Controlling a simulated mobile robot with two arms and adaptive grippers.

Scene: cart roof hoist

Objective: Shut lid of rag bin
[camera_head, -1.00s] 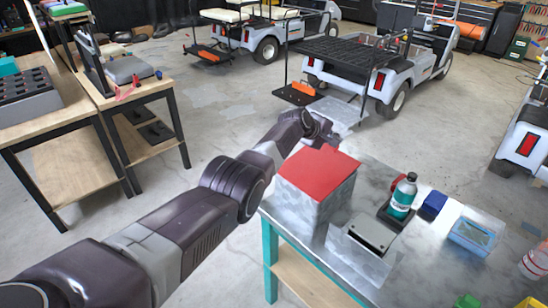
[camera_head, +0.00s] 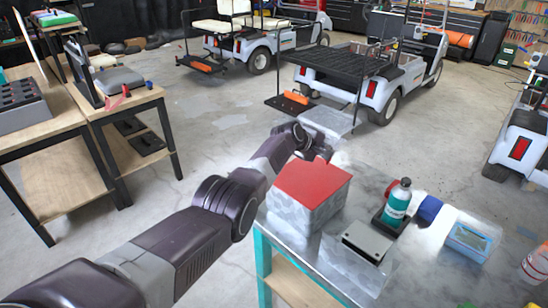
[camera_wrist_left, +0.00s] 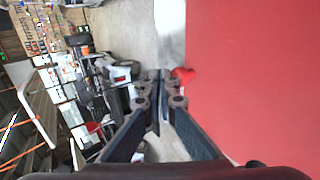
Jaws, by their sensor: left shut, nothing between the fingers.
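The rag bin (camera_head: 297,212) is a grey metal box at the near left corner of the metal-topped table. Its red lid (camera_head: 310,182) lies over the top and looks flat and shut. In the left wrist view the red lid (camera_wrist_left: 255,75) fills the right side. My left gripper (camera_head: 324,154) is by the lid's far edge, partly hidden in the head view. In the left wrist view its fingers (camera_wrist_left: 160,78) come together with nothing between them, beside the lid's edge. I cannot tell whether they touch it. My right gripper is not in view.
The table (camera_head: 350,275) also holds a grey metal box (camera_head: 367,243), a teal bottle (camera_head: 397,203) in a dark tray, a blue item (camera_head: 429,209) and a blue container (camera_head: 471,240). A wooden workbench (camera_head: 120,100) stands left. Open floor lies between it and the table.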

